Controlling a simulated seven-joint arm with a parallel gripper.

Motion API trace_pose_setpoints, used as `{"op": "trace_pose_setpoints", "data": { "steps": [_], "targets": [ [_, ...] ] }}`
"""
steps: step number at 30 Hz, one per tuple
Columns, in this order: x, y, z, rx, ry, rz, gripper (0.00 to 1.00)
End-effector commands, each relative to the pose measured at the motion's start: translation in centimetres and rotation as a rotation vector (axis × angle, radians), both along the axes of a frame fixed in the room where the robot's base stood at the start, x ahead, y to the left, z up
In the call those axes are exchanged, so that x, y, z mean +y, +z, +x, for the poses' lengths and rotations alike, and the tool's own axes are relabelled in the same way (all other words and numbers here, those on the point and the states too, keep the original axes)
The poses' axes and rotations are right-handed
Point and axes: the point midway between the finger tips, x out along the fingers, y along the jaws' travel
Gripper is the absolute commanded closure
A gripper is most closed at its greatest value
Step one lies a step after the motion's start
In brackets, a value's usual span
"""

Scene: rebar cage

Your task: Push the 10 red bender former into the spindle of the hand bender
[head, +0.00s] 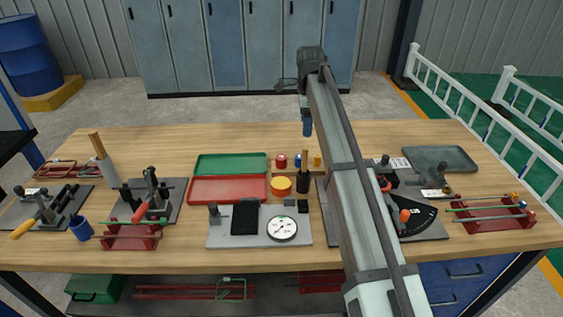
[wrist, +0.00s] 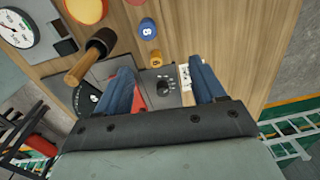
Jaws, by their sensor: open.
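A small red former (head: 282,161) stands at the back of the bench, left of a blue one (head: 298,160) and a yellow one (head: 317,160). Its number is not readable. In the wrist view a red round top (wrist: 136,1) is cut by the upper edge. What looks like the hand bender, a grey plate with a black angle scale (head: 415,217), is at the right, partly hidden by my arm; the scale also shows in the wrist view (wrist: 84,98). I cannot make out its spindle. My gripper (head: 307,127) is open and empty above the bench; its blue fingers (wrist: 160,70) are spread.
A mallet with a black head (wrist: 103,42) stands near the formers. A large yellow disc (head: 281,186), a dial gauge (head: 282,228), and red (head: 228,190) and green (head: 230,164) trays lie left of my arm. A red rack (head: 490,215) is at the right.

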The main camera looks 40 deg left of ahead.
Motion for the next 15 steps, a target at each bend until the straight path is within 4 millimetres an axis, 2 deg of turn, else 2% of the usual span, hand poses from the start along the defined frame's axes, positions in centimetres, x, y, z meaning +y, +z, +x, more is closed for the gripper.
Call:
{"op": "trace_pose_setpoints", "data": {
  "steps": [1,3,6,9,15],
  "targets": [
    [1.5,0.2,-1.8,0.009,0.016,-0.007,0.31],
    [2.9,0.3,-3.8,0.02,0.029,-0.015,0.31],
    [4.2,0.5,-5.8,0.032,0.041,-0.025,0.31],
    [4.9,0.5,-6.9,0.037,0.049,-0.03,0.31],
    [5.0,-0.6,-7.3,0.04,0.05,-0.033,0.31]
  ]
}}
